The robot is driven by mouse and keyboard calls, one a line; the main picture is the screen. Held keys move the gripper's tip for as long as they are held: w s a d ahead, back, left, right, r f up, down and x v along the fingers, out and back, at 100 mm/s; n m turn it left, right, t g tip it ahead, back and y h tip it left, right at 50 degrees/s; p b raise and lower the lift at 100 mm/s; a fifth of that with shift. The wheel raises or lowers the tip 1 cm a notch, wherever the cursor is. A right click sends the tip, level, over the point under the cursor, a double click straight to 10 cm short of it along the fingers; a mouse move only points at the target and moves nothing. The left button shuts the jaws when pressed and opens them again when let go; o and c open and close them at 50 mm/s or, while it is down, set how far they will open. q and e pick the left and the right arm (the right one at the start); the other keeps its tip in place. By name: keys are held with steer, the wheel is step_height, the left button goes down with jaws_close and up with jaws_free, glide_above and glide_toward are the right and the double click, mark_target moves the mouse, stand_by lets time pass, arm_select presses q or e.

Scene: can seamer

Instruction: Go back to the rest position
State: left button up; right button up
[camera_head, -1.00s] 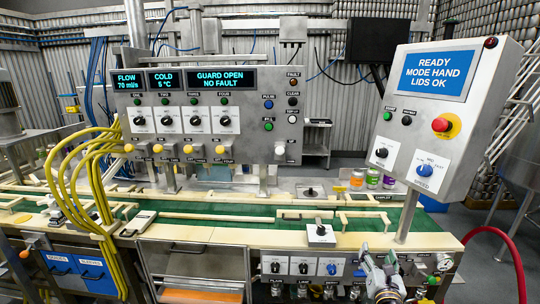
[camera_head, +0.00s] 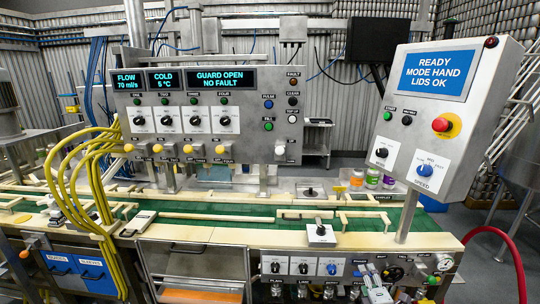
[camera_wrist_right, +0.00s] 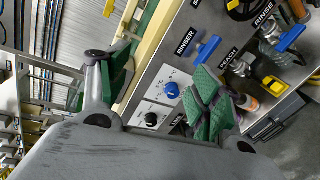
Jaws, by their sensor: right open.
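My right gripper (camera_head: 376,284) shows at the bottom edge of the head view, low in front of the machine's front panel, right of centre. Only its upper part shows there. In the right wrist view its green-padded fingers (camera_wrist_right: 160,88) are spread apart with nothing between them. Behind them is the front panel with a blue knob (camera_wrist_right: 172,90) and a black knob (camera_wrist_right: 151,118). My left gripper is not in view.
The green conveyor (camera_head: 235,209) runs along the bench above the gripper. A control box (camera_head: 447,110) reading "READY MODE HAND LIDS OK" stands at right. Blue-handled valves (camera_wrist_right: 206,47) are close to the right finger. A red hose (camera_head: 512,255) curves at far right.

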steer(key=s+d+f+m+g, duration=0.2)
steer(key=s+d+f+m, duration=0.15)
steer(key=f, duration=0.65)
steer(key=s+d+f+m+g, duration=0.2)
steer(key=f+m, duration=0.2)
steer(key=f, duration=0.7)
steer(key=s+d+f+m+g, duration=0.1)
steer(key=s+f+m+g, duration=0.15)
steer(key=s+f, duration=0.65)
steer(key=s+d+f+m+g, duration=0.15)
steer(key=s+f+m, duration=0.35)
steer(key=f, duration=0.6)
steer(key=s+a+f+g, duration=0.1)
steer(key=s+f, duration=0.3)
steer(key=s, duration=0.3)
steer(key=s+a+f+m+g, duration=0.1)
steer(key=s+a+f+g, duration=0.1)
steer(key=s+f, duration=0.45)
steer(key=s+a+f+g, duration=0.1)
steer(key=s+f, duration=0.2)
steer(key=s, duration=0.6)
steer(key=s+a+f+m+g+y+b, duration=0.1)
steer(key=s+a+f+g, duration=0.1)
steer(key=s+a, duration=0.9)
steer(key=shift+s+f+y, duration=0.3)
steer(key=shift+s+f, duration=0.05)
steer(key=shift+f, duration=0.2)
